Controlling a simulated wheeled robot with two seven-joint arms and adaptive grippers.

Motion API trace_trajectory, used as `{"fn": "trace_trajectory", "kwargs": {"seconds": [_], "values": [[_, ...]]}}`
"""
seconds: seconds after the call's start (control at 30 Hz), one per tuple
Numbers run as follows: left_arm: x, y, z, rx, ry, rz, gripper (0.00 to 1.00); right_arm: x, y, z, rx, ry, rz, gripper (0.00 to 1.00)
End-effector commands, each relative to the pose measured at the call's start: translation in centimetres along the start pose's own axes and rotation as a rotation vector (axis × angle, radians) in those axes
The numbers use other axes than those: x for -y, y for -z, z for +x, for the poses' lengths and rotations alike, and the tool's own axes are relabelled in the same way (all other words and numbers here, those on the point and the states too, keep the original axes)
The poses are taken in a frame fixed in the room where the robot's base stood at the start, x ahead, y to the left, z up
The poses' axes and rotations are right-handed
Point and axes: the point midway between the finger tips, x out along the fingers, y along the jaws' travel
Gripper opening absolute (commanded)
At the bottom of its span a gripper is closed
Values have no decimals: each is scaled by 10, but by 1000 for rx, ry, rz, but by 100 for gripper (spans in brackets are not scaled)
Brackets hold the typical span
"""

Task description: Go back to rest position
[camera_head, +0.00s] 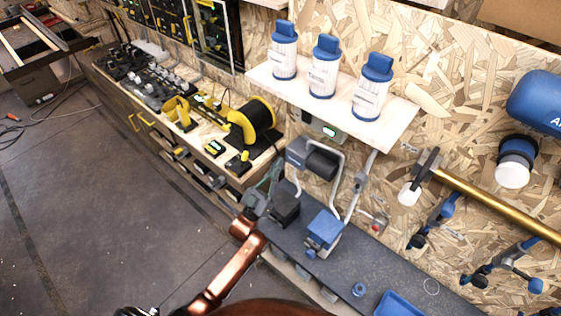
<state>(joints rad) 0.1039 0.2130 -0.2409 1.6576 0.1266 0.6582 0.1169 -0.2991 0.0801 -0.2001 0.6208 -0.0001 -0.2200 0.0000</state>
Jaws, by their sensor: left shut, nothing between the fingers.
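My left gripper (266,185) is at the end of my copper-coloured arm, which comes up from the bottom of the head view. It is small, dark and shut, with nothing in it. It shows beside the left end of the dark grey workbench (345,270), close to a black device with a grey frame (286,205). I cannot tell whether it touches the device. My right gripper is not in view.
Three white bottles with blue caps (323,68) stand on a wall shelf (400,120). A blue-topped clamp (324,230) and a blue tray (398,304) are on the bench. A yellow-black cable reel (255,120) sits on the left counter. The floor (110,210) at left is mostly clear.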

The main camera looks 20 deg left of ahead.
Motion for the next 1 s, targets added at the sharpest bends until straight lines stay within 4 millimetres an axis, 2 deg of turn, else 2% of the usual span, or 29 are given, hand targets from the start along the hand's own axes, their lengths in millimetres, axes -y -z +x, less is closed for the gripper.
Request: {"fn": "trace_trajectory", "kwargs": {"seconds": [0.37, 0.47, 0.57, 0.67, 0.77, 0.9, 1.0], "values": [[0, -1, 0, 6, 1, 0, 0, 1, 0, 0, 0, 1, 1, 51], [1, -9, -6, 59, 14, 2, 0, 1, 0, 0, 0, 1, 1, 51], [5, -28, -22, 184, 43, 9, 0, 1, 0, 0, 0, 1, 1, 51], [11, -52, -52, 370, 84, 21, 0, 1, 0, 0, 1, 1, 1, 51], [16, -73, -91, 570, 125, 32, 0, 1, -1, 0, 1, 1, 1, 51], [22, -91, -158, 850, 185, 41, 0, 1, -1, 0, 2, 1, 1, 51], [24, -93, -210, 1039, 223, 45, 0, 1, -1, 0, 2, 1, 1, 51]]}}
